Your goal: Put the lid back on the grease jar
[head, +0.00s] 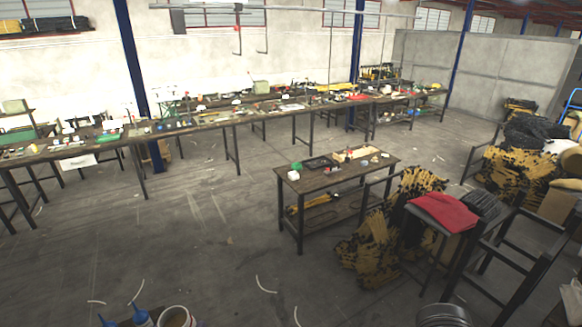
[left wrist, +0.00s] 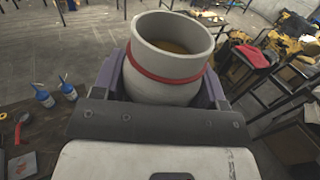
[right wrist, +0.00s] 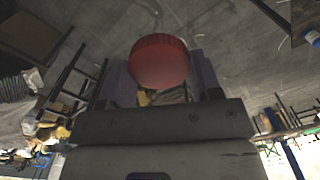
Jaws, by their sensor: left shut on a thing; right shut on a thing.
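The grease jar (left wrist: 165,85) is a pale grey pot with a red band below its rim. It is open at the top, with yellow-brown grease inside. My left gripper (left wrist: 167,92) is shut around its body. The jar's open mouth also shows at the bottom edge of the head view (head: 174,317). The lid (right wrist: 160,61) is a round red cap with a ribbed edge. My right gripper (right wrist: 161,82) is shut on it, one purple finger on each side. The lid and right gripper do not show in the head view, so their distance from the jar cannot be told.
Two blue bottles (left wrist: 44,96) with thin spouts stand left of the jar on a dark surface; they also show in the head view (head: 141,317). A small worktable (head: 330,181) with parts stands mid-floor. A red cloth (head: 443,211) lies on the right.

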